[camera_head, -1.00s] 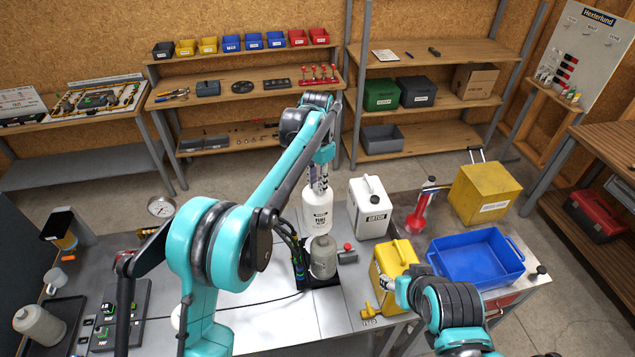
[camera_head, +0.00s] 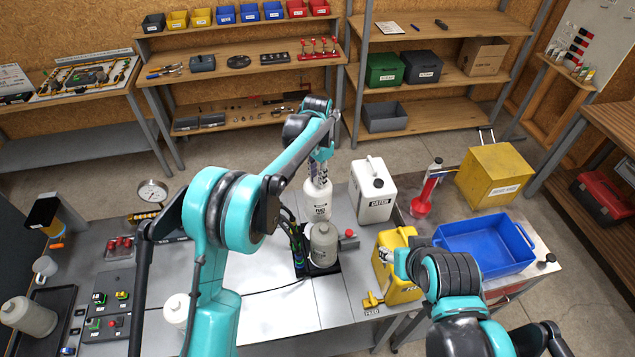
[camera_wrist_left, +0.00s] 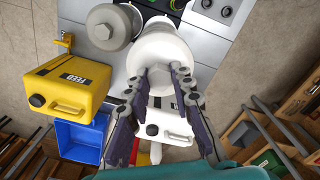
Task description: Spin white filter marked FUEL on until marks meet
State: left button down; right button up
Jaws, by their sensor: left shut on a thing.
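The white filter (camera_head: 318,205) stands upright behind a grey canister (camera_head: 323,246) on the grey bench. Its dark label faces the head camera, partly readable. My left gripper (camera_head: 319,175) is above it, shut on its narrower top. The left wrist view shows both fingers (camera_wrist_left: 161,80) on either side of the white filter (camera_wrist_left: 163,47), with the grey canister (camera_wrist_left: 108,28) beside it. The filter's lower end, its seat and any alignment marks are hidden or too small to make out.
A white jug (camera_head: 373,195) stands close right of the filter. A yellow FEED jug (camera_head: 397,283), a blue bin (camera_head: 484,246) and a red bottle (camera_head: 425,196) are farther right. Hoses (camera_head: 294,238) run just left of the grey canister.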

aim_at(318, 203)
pick_arm(q)
jog(key=shift+s+f+b, duration=0.15)
jog(key=shift+f+b, duration=0.2)
jog(key=shift+f, duration=0.95)
jog(key=shift+f+b, duration=0.9)
jog(key=shift+f, duration=1.25)
jog(key=shift+f+b, duration=0.8)
jog(key=shift+f, duration=0.1)
jog(key=shift+f+b, duration=0.85)
jog(key=shift+f, duration=0.15)
jog(key=c, duration=1.6)
grip_release()
jog(key=shift+s+f+b, duration=0.15)
jog(key=shift+f+b, duration=0.35)
jog(key=shift+f, duration=0.1)
jog(key=shift+o, duration=0.2)
jog(key=shift+f, duration=0.3)
